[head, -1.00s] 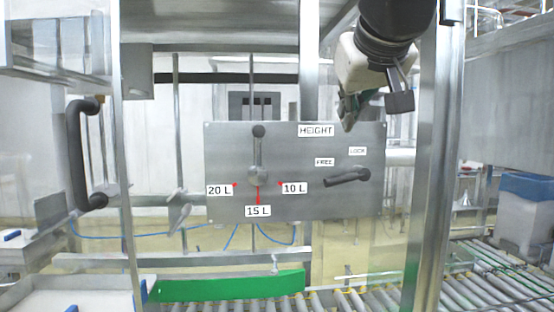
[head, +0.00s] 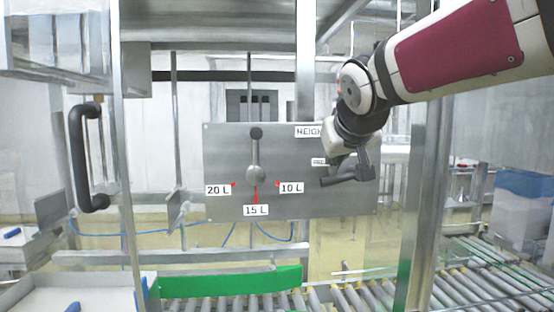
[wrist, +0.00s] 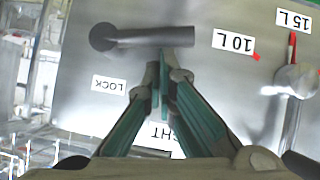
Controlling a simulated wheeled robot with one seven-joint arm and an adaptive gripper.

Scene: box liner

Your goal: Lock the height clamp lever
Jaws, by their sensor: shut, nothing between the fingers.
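The height clamp lever (head: 332,181) is a dark handle at the right of the grey metal panel (head: 225,150). It lies nearly level, with its free end to the left. In the wrist view the lever (wrist: 150,37) shows with its round pivot at left. My gripper (head: 336,163) is at the lever in the head view, covering its pivot side. In the wrist view my gripper (wrist: 163,65) is shut and empty, its green-sided fingertips beside the handle near its free end. I cannot tell whether they touch. The LOCK label (wrist: 110,85) shows; the FREE label (head: 319,162) is partly covered.
A second lever (head: 256,155) stands upright on the panel, among the 20 L, 15 L and 10 L labels. A metal post (head: 421,190) stands right of the panel, near my arm. A roller conveyor (head: 360,298) runs below.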

